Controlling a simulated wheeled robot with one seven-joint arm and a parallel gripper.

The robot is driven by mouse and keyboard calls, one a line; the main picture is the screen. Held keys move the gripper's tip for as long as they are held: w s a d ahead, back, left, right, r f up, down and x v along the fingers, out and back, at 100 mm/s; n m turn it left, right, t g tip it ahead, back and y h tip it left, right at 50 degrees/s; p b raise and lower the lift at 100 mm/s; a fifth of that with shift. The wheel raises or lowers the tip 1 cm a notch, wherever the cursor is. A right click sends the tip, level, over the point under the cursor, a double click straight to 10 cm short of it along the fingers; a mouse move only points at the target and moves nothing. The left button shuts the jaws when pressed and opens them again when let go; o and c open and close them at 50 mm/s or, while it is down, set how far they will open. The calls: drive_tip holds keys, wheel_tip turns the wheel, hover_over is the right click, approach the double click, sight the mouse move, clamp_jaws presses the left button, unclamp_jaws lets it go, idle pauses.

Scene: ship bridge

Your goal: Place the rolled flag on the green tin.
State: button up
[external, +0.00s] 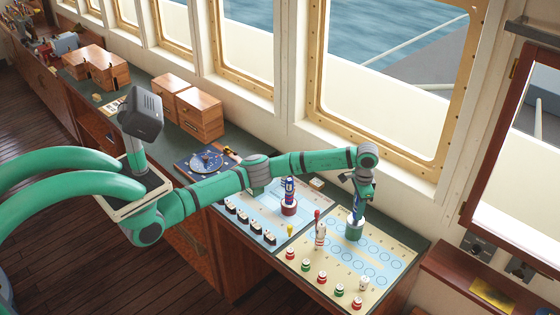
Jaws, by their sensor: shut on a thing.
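My gripper (358,203) points down over the right-hand chart board and is shut on a dark blue rolled flag (356,208), partly hidden by the fingers. Directly below is the green tin (354,231), with a pale band, standing on the board. The flag's lower end is at the tin's top; I cannot tell whether it rests there or is just above. Another rolled flag (289,186), blue, white and red, stands upright on a red tin (289,208) to the left. A red-and-white upright piece (320,236) stands left of the green tin.
Small red, green and white pieces (322,278) line the front of the right board (392,255). Several dark pieces (243,218) line the left board, and a yellow pin (290,230) stands between. Wooden boxes (199,112) stand further back by the windows.

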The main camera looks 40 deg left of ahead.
drive_tip(key=shift+f, duration=0.5)
drive_tip(key=o, duration=1.1)
drive_tip(key=shift+f, duration=0.15)
wheel_tip(320, 180, up, 12)
drive_tip(key=shift+r, duration=0.15)
